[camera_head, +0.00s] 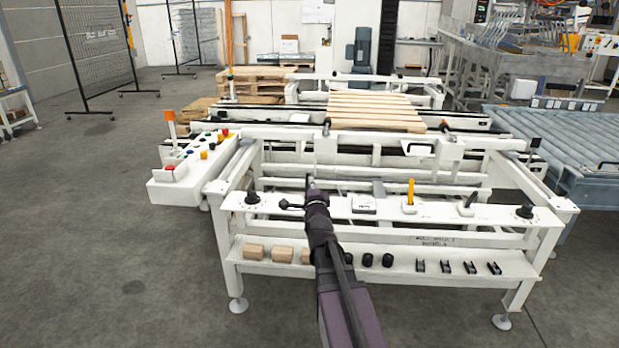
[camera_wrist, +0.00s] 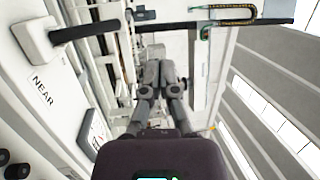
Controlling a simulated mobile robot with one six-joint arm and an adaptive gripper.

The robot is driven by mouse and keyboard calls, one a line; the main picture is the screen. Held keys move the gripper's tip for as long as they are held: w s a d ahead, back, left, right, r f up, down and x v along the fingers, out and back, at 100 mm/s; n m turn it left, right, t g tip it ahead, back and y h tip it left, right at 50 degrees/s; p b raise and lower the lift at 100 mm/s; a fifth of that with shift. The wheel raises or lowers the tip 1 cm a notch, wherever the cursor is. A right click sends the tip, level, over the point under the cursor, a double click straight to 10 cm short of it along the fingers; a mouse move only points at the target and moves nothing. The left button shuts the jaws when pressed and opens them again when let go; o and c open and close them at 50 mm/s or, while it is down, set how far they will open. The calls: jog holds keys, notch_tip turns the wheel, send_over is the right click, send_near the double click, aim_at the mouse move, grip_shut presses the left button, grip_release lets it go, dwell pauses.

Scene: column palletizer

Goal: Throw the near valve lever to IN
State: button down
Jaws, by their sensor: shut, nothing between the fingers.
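In the wrist view, a dark lever handle (camera_wrist: 84,30) sticks out from a white block (camera_wrist: 36,40) at upper left. The word NEAR is printed on the white panel below it. In the head view, a dark lever (camera_head: 291,205) shows on the white rail just left of my arm; it looks like the same one, partly hidden. My gripper (camera_head: 311,181) is shut and empty, above and beyond the rail. In the wrist view, my gripper (camera_wrist: 159,76) is to the right of the handle and apart from it. No IN mark is readable.
A yellow lever (camera_head: 410,191), another dark lever (camera_head: 467,204) and black knobs stand along the rail. The lower shelf (camera_head: 400,268) holds wooden blocks and black parts. A control box (camera_head: 178,184) is at left. A slatted pallet (camera_head: 375,110) lies behind the rail.

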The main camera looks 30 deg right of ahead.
jog(key=shift+s+a+r+p, duration=0.25)
jog(key=shift+s+r, duration=0.1)
jog(key=shift+s, duration=0.35)
jog(key=shift+s+a+r+p, duration=0.25)
jog(key=shift+s+r, duration=0.1)
jog(key=shift+s, duration=0.35)
jog(key=s+a+f+n+g+y, duration=0.4)
jog(key=a+f+n+g+y, duration=0.4)
jog(key=a+f+n, duration=0.65)
jog(key=s+a+f+n+g+h, duration=0.1)
jog(key=s+a+f+n+g, duration=0.3)
jog(key=s, duration=0.4)
jog(key=s+a+f+n+g, duration=0.2)
jog(key=s+a+n+g, duration=0.1)
jog(key=s+g, duration=0.45)
notch_tip(320, 180, up, 26)
jog(key=p, duration=2.7)
jog(key=shift+s+a+t, duration=0.15)
jog(key=shift+t, duration=0.2)
